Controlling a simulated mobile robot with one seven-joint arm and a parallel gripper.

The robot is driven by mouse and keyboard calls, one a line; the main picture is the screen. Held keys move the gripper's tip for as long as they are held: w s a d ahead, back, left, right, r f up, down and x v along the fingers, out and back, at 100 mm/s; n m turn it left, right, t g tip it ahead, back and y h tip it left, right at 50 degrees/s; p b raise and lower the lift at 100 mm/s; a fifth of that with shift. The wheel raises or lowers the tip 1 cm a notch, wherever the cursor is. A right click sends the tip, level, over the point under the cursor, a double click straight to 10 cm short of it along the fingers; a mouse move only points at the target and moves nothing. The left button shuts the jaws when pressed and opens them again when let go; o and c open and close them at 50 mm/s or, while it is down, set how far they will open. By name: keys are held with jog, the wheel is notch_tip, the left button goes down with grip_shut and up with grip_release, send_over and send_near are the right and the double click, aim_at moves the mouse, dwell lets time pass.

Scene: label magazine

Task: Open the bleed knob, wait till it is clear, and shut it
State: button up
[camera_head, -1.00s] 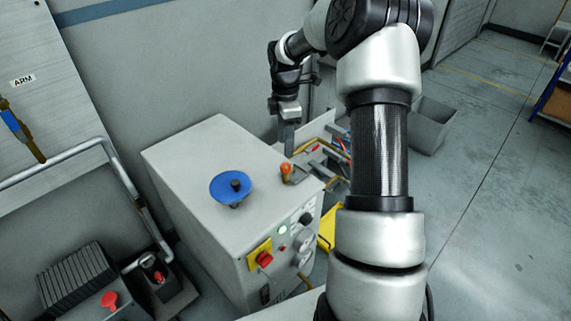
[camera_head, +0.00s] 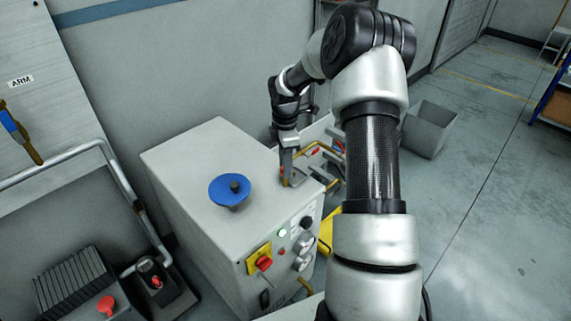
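A small orange knob (camera_head: 283,172) stands on top of the grey cabinet (camera_head: 190,160), near its right corner; I take it for the bleed knob. My gripper (camera_head: 288,180) points down right at this knob and hides most of it. Its fingers reach close to the cabinet top. I cannot tell whether they are closed on the knob or only around it. A round green light (camera_head: 282,232) shows on the cabinet's front face.
The front face carries a red knob on a yellow plate (camera_head: 262,262) and several dials. A grey bin (camera_head: 428,130) stands on the floor behind my arm. Open floor lies to the right.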

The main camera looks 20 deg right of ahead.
jog(key=c, duration=0.3)
